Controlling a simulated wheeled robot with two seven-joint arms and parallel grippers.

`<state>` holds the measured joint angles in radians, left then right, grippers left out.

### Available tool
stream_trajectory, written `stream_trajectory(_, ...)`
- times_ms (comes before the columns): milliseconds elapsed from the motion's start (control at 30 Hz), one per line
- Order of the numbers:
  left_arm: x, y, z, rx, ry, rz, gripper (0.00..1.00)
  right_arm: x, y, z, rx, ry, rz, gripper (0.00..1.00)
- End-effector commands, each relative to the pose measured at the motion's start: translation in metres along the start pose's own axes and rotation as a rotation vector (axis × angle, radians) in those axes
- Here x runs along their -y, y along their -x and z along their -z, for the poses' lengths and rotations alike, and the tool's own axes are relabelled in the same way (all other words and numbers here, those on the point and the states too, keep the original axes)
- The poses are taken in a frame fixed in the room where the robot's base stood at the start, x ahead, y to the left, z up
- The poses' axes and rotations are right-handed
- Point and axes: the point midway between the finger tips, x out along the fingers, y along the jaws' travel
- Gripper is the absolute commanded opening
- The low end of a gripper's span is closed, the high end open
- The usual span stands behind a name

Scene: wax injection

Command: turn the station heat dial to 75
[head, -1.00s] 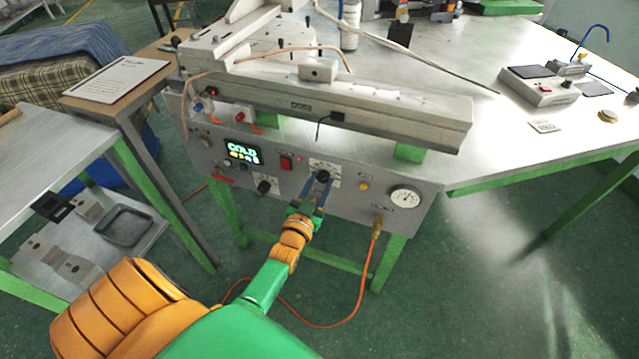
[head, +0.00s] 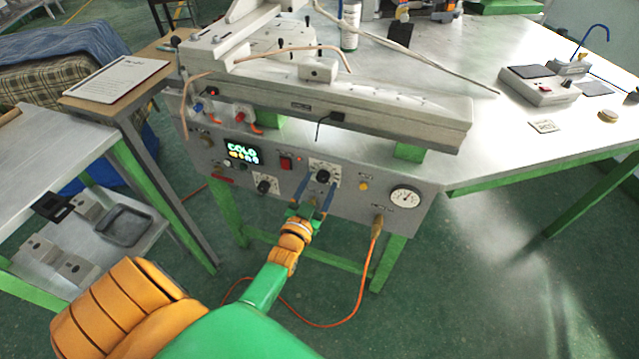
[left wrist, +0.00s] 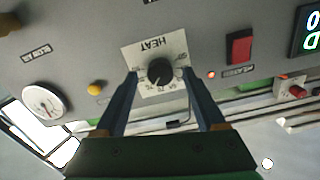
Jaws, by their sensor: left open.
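The heat dial (head: 323,176) is a black round knob on a white scale plate on the station's grey front panel. In the left wrist view the dial (left wrist: 160,71) sits under the word HEAT, upside down there. Its small scale figures are too blurred to read a setting surely. My left gripper (head: 316,190) is open in front of the panel. In the left wrist view its blue fingers (left wrist: 159,74) stand one on each side of the dial, with a gap to the knob on both sides. My right gripper is out of view.
A lit display (head: 243,152) reads COLD above smaller characters. A red switch (head: 286,163) with a red lamp, a second black knob (head: 264,186), a yellow button (head: 364,186) and a round gauge (head: 405,197) share the panel. An orange hose hangs below.

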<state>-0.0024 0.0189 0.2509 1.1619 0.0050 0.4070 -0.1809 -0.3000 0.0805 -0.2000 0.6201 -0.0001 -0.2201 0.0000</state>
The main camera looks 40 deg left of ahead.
Motion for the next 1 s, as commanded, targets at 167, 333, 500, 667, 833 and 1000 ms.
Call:
stream_trajectory(167, 0.000, 0.039, 0.001, 0.004, 0.000, 0.000, 0.72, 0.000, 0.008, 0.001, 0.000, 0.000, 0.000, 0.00)
stream_trajectory(333, 0.000, 0.062, 0.000, 0.002, 0.000, 0.000, 0.72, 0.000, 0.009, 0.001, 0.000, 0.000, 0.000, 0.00)
stream_trajectory(500, 0.000, 0.064, 0.000, 0.001, 0.000, 0.000, 0.72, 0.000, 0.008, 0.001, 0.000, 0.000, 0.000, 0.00)
stream_trajectory(667, 0.000, 0.064, 0.000, 0.001, 0.000, 0.000, 0.72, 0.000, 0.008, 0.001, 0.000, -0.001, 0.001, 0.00)
stream_trajectory(833, -0.007, 0.067, -0.013, 0.045, 0.004, -0.024, 0.72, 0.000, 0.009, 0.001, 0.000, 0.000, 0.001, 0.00)
stream_trajectory(1000, -0.065, 0.125, -0.123, 0.449, 0.013, -0.220, 0.72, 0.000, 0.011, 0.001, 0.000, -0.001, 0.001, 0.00)
